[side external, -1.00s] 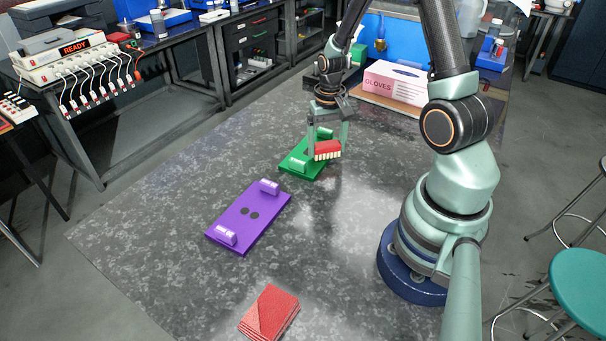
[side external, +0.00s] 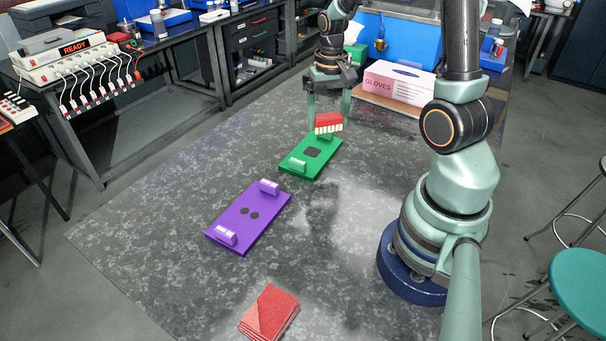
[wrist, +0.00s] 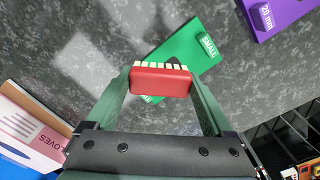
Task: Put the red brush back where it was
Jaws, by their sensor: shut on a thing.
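My gripper (side external: 329,118) is shut on the red brush (side external: 328,122), which has a red back and pale bristles along its lower edge. The brush is held up in the air, with the far end of the green plate (side external: 322,166) behind and below it in the side view. The green plate lies on the table and has a dark square mark in its middle. In the wrist view the brush (wrist: 160,81) sits between the two green fingers and covers part of the green plate (wrist: 186,52).
A purple plate (side external: 233,231) with two dark round marks lies nearer the camera. A red folded cloth (side external: 270,313) lies at the front. A pink GLOVES box (side external: 396,82) stands at the back. The grey table (side external: 150,245) is clear at left.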

